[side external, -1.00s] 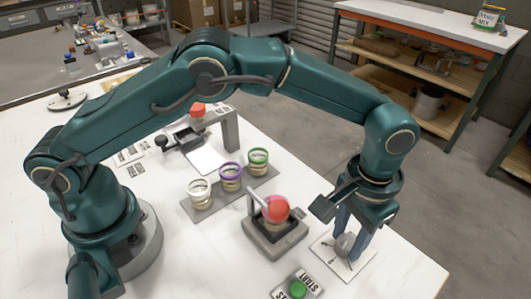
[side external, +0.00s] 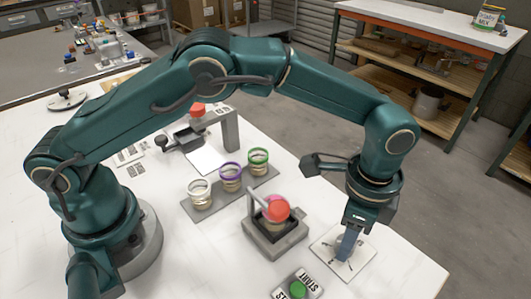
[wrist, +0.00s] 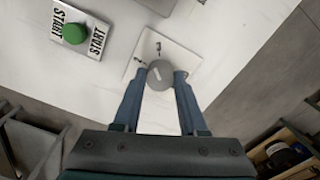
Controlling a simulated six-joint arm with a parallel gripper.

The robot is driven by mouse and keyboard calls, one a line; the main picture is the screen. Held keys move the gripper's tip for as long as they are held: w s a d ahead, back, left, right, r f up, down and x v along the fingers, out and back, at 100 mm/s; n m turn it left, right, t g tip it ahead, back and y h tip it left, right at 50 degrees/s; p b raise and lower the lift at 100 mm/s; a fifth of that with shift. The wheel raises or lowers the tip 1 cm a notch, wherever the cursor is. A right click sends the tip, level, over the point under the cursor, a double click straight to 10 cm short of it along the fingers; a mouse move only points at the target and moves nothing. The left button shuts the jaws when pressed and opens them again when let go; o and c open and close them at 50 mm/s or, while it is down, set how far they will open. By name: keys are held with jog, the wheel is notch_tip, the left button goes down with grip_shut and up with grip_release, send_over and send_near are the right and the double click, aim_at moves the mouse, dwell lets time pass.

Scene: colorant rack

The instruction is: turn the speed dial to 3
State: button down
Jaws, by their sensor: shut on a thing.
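The speed dial (wrist: 157,80) is a round grey knob on a white square plate (side external: 326,246) near the table's front right corner. My gripper (wrist: 164,74) points down, with its two blue fingers shut on opposite sides of the knob. A pale pointer line on the knob slants toward the upper left in the wrist view. In the side view the fingers (side external: 348,243) line up one behind the other and hide most of the knob.
A green START button (side external: 298,289) sits on a labelled plate left of the dial. A grey stand with a red-topped part (side external: 277,209) is close by. A rack with white, purple and green rings (side external: 231,172) stands farther back. The table edge is close on the right.

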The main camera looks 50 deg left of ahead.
jog(key=shift+r+m, duration=0.1)
jog(key=shift+m, duration=1.7)
jog(key=shift+c, duration=2.2)
grip_release()
jog(key=shift+r, duration=2.55)
